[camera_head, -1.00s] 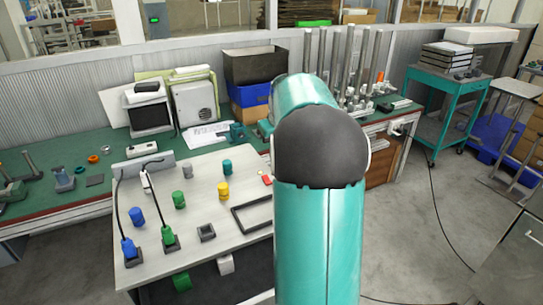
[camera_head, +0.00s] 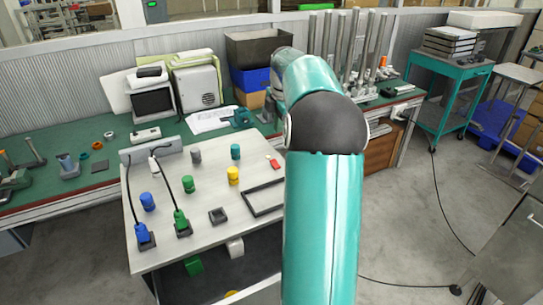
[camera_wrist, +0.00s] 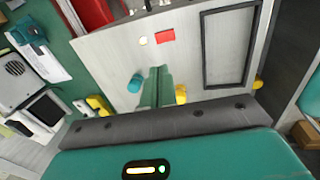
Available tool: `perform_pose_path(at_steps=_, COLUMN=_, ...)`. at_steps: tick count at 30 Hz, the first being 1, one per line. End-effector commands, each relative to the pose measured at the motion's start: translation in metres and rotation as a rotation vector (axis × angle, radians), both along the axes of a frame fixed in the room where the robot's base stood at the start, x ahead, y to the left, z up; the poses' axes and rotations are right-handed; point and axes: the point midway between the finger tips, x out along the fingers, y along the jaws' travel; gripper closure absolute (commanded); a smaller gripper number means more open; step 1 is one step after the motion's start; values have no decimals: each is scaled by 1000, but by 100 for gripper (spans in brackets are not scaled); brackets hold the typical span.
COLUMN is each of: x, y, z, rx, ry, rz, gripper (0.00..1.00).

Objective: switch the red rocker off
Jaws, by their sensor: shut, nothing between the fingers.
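The red rocker (camera_head: 275,163) is a small red block on the grey-white worktable (camera_head: 205,255), towards its far right. I cannot tell which way the rocker is set. My gripper (camera_wrist: 158,72) shows in the wrist view with its green fingers together and nothing between them. In the picture, the fingertips lie below the rocker and apart from it. In the head view my arm hides the gripper.
A teal cylinder (camera_wrist: 134,83) and a yellow cylinder (camera_wrist: 181,93) stand either side of my fingers in the wrist view. A black rectangular frame (camera_wrist: 204,50) lies right of the rocker. Blue (camera_head: 148,202), green (camera_head: 188,185) and grey (camera_head: 196,157) cylinders stand farther left.

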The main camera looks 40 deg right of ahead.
Motion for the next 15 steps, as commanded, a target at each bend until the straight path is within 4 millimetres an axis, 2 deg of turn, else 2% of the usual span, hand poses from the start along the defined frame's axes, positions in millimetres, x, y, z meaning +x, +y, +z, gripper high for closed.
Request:
perform_pose_path(at_steps=11, x=-1, y=-2, z=0, rx=-3, ry=2, rz=23, gripper=100)
perform_pose_path(at_steps=15, x=0, y=-2, z=-7, rx=-3, ry=3, rz=23, gripper=100)
